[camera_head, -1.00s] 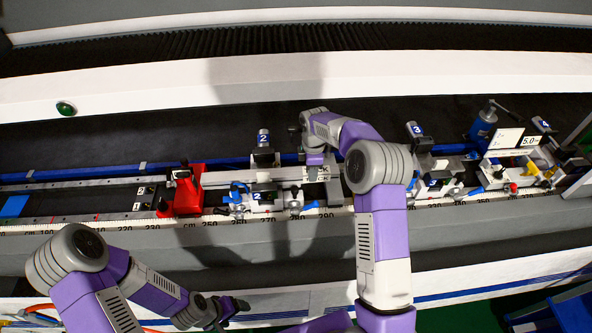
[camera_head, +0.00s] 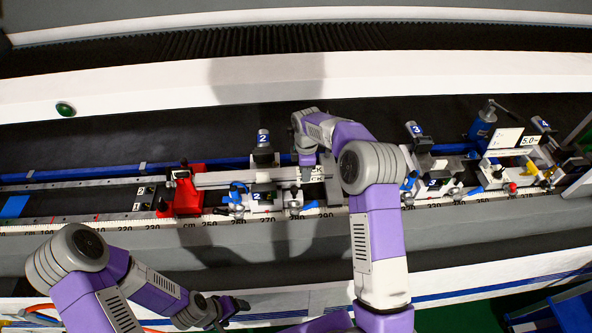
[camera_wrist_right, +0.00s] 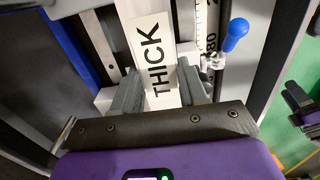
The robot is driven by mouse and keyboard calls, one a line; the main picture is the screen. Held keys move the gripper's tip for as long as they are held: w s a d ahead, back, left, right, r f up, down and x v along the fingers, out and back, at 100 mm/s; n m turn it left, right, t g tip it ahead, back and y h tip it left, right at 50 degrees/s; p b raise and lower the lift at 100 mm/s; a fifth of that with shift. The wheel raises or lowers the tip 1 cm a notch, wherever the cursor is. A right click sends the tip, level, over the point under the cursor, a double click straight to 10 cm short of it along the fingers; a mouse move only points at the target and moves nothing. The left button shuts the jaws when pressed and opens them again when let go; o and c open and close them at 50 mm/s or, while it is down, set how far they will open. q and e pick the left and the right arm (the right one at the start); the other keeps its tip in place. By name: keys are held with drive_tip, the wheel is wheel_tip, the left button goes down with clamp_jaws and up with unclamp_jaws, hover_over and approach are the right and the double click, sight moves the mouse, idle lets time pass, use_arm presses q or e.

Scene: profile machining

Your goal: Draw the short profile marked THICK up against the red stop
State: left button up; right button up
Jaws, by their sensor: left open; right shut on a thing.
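The short profile (camera_head: 228,178) is a pale bar lying along the machine bed through clamp 2, partly hidden by my right arm. Its THICK label (camera_wrist_right: 152,58) shows large in the right wrist view, between my right gripper's fingers. My right gripper (camera_wrist_right: 160,95) is shut on the profile near its right end; it also shows in the head view (camera_head: 306,172). The red stop (camera_head: 184,192) stands at the profile's left end; the two look close, and I cannot tell whether they touch. My left gripper (camera_head: 232,305) is open and empty in front of the bed.
Clamp 2 (camera_head: 263,196) has a blue lever and sits beside the profile. Clamp 3 (camera_head: 432,182) and clamp 4 (camera_head: 520,172) stand further right. A scale (camera_head: 120,226) runs along the front edge. A blue-handled lever (camera_wrist_right: 236,34) is close to the right gripper.

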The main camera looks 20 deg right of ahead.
drive_tip(key=shift+a, duration=0.25)
drive_tip(key=o, duration=1.2)
drive_tip(key=shift+a, duration=0.1)
